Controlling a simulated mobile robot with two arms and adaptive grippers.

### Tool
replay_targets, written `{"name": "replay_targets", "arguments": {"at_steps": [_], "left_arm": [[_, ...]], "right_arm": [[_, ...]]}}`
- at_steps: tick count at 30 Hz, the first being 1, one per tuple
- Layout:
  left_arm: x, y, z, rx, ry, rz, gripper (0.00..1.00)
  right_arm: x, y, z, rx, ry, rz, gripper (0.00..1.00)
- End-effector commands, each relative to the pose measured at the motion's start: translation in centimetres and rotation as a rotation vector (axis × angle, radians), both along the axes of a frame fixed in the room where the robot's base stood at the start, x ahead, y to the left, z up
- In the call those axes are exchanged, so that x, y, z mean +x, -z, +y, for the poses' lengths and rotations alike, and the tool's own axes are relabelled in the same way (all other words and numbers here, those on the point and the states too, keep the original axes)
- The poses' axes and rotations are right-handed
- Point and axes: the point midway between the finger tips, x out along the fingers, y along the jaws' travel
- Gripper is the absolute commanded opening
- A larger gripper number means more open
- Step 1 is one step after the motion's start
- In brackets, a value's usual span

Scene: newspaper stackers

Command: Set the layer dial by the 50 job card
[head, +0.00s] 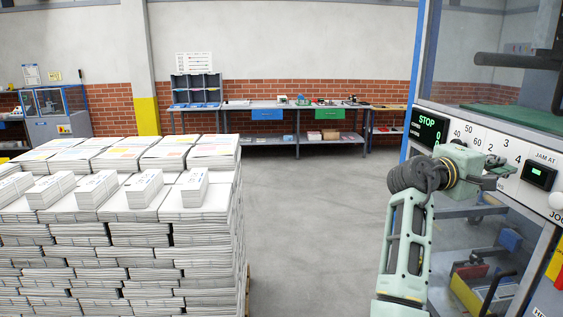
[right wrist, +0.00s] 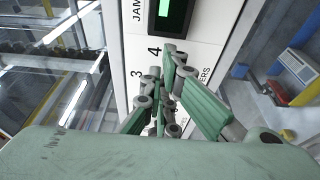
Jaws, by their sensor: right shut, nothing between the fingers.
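The machine's white control panel (head: 512,140) stands at the right in the head view. It has printed marks 40, 50, 60 and, to their right, 2, 3, 4. My right gripper (head: 494,178) is in front of the panel just below these marks, shut with nothing held. In the right wrist view its fingers (right wrist: 163,92) point at the panel by the marks 3 and 4 and the letters "ERS". The layer dial is hidden behind the fingers, so its setting and any touch cannot be told. I cannot make out a 50 job card. My left gripper is out of view.
A display (head: 428,130) reads STOP and 0; a green-lit "JAM AT" display (head: 539,176) sits right of the gripper. A large stack of newspapers (head: 130,230) fills the left. The floor (head: 305,215) between is clear. A workbench (head: 300,108) stands at the back wall.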

Motion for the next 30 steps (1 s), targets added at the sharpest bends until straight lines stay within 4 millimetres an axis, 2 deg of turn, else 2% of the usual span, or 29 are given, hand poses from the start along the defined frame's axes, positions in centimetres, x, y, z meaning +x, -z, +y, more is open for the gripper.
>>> {"name": "replay_targets", "arguments": {"at_steps": [30], "left_arm": [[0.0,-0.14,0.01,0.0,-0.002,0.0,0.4]], "right_arm": [[0.72,0.31,0.01,-0.001,0.0,0.0,0.0]]}}
